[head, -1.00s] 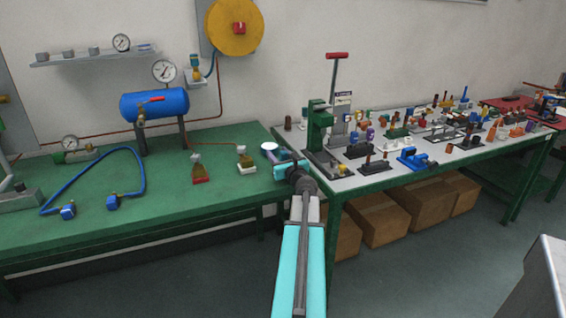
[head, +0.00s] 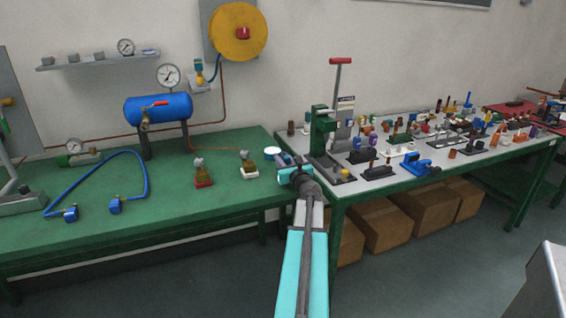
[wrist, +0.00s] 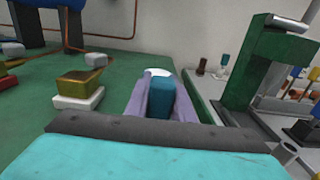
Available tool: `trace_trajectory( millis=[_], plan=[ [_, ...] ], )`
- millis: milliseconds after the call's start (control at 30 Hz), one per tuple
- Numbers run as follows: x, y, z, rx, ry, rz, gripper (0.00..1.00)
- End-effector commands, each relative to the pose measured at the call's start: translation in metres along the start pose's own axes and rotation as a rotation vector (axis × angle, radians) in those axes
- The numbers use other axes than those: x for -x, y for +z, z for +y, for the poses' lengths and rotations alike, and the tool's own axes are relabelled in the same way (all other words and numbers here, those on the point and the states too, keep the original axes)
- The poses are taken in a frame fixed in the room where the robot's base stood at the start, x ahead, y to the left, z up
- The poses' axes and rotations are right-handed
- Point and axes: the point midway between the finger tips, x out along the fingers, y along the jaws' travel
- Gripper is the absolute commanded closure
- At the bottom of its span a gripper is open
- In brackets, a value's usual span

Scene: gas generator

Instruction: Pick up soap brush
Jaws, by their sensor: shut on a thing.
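The white round end also shows as a small disc in the head view (head: 272,150), just beyond the fingers. The rest of it is hidden by the gripper. I cannot tell whether it touches the table.
On the green table (head: 225,205) stand brass-coloured pieces on a red base (head: 203,184) and a white base (head: 250,174). A blue tank (head: 160,110) and blue hose (head: 146,178) are further left. A green lever press (head: 322,130) stands close right on the crowded grey table.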

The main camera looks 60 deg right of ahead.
Motion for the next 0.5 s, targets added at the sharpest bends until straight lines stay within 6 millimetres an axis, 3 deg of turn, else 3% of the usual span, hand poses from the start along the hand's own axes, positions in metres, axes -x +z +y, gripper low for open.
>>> trace_trajectory(
  millis=[400,500],
  plan=[
    [0.001,0.037,-0.001,0.001,-0.001,-0.002,1.0],
    [0.013,0.035,0.003,0.0,-0.002,-0.001,1.0]
  ],
)
